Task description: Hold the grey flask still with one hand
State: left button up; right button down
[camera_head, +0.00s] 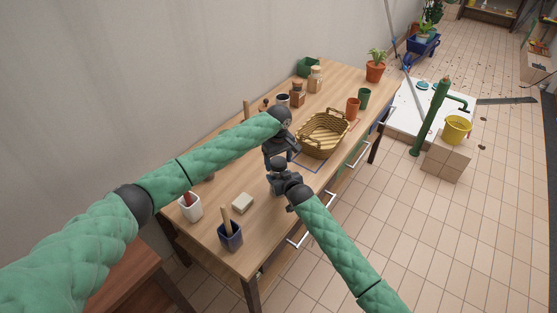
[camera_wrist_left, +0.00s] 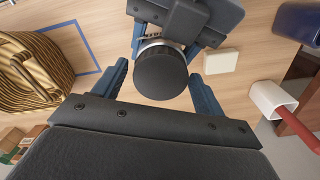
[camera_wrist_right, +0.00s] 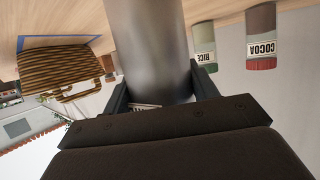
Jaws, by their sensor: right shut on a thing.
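The grey flask (camera_wrist_right: 148,50) stands as a smooth metal cylinder between the fingers of my right gripper (camera_wrist_right: 160,95), which is shut on its body. From above, its round black cap (camera_wrist_left: 163,73) shows in the left wrist view. My left gripper (camera_wrist_left: 160,88) is open over the cap, with one blue finger on each side and a gap between each finger and the cap. In the head view the cap (camera_head: 279,162) shows between the two grippers, and they hide most of the flask's body.
A wicker basket (camera_head: 322,136) stands beside the grippers on the wooden table (camera_head: 212,227). A pale block (camera_head: 242,203), a blue pot (camera_head: 230,237) and a white cup (camera_head: 190,208) stand nearer. Rice (camera_wrist_right: 204,45) and cocoa (camera_wrist_right: 261,35) jars show in the right wrist view.

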pick_arm(q)
jog(key=c, duration=0.9)
jog(key=m, duration=1.3)
jog(key=shift+m, duration=0.4)
jog(key=o, duration=1.1)
jog(key=shift+d, duration=0.1)
jog(key=shift+s+d, duration=0.1)
